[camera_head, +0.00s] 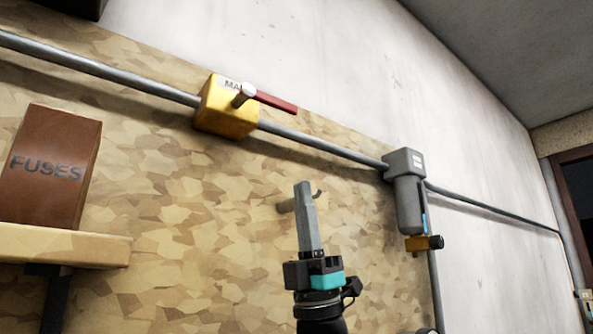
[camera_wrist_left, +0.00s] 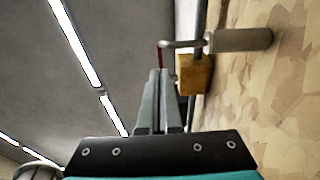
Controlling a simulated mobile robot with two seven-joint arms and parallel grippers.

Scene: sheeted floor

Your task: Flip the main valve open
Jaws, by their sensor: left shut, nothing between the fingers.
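The main valve is a yellow block (camera_head: 225,112) on a grey pipe, with a label partly hidden by its grey spindle. Its red lever (camera_head: 275,101) points right from the spindle, roughly along the pipe. In the left wrist view the yellow block (camera_wrist_left: 197,75) is beyond the fingertips, and a sliver of the red lever (camera_wrist_left: 160,56) shows above them. My left gripper (camera_head: 303,185) is shut and empty, its fingers pointing up. It appears below and right of the lever in the head view, apart from it. My right gripper is in neither view.
A grey peg with a hook (camera_wrist_left: 240,40) sticks out of the board close to my left fingers. A grey filter unit (camera_head: 408,195) hangs on the pipe at right. A brown FUSES box (camera_head: 55,165) stands on a shelf (camera_head: 60,243) at left.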

